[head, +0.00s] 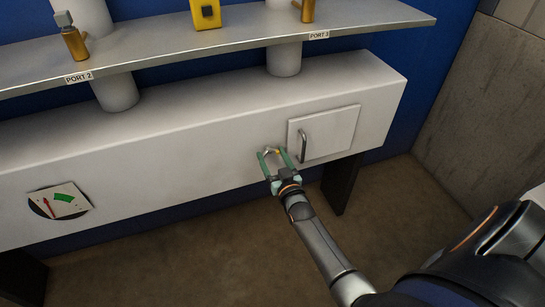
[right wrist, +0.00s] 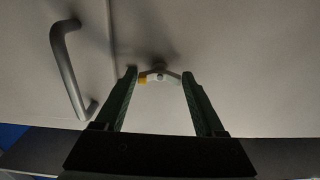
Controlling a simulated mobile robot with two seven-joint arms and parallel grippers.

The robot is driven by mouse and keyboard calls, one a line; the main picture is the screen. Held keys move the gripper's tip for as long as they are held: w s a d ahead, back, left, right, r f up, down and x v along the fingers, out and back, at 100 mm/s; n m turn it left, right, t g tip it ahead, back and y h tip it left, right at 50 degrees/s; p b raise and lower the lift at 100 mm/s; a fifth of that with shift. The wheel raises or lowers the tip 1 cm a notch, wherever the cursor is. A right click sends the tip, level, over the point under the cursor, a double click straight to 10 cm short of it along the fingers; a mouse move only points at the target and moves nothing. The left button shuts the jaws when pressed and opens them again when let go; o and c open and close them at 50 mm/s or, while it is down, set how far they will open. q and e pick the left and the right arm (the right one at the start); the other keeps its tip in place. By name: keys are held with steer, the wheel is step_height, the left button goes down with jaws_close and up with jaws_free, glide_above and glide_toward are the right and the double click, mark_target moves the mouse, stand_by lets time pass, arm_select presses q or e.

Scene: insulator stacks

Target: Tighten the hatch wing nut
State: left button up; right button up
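The wing nut (head: 269,151) sits on the white cabinet front, just left of the hatch (head: 336,128). The hatch lies flat against the front and carries a grey handle (head: 303,145). My left gripper is out of view.
A metal shelf (head: 190,49) with port labels runs above the white cabinet (head: 170,150). A gauge (head: 60,201) with a red needle and green zone is at the left. Dark legs (head: 341,184) support the cabinet. The brown floor in front is clear.

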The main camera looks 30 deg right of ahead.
steer(key=o, duration=0.3)
steer(key=shift+s+a, duration=0.1)
steer(key=shift+s, duration=0.1)
arm_select(q)
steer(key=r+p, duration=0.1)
steer(key=p, duration=0.1)
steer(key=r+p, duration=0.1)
steer(key=p, duration=0.1)
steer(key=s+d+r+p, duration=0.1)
steer(key=p, duration=0.1)
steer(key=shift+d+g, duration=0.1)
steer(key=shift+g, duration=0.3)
arm_select(e)
steer(key=v, duration=1.2)
steer(key=shift+s, duration=0.1)
steer(key=shift+f, duration=0.1)
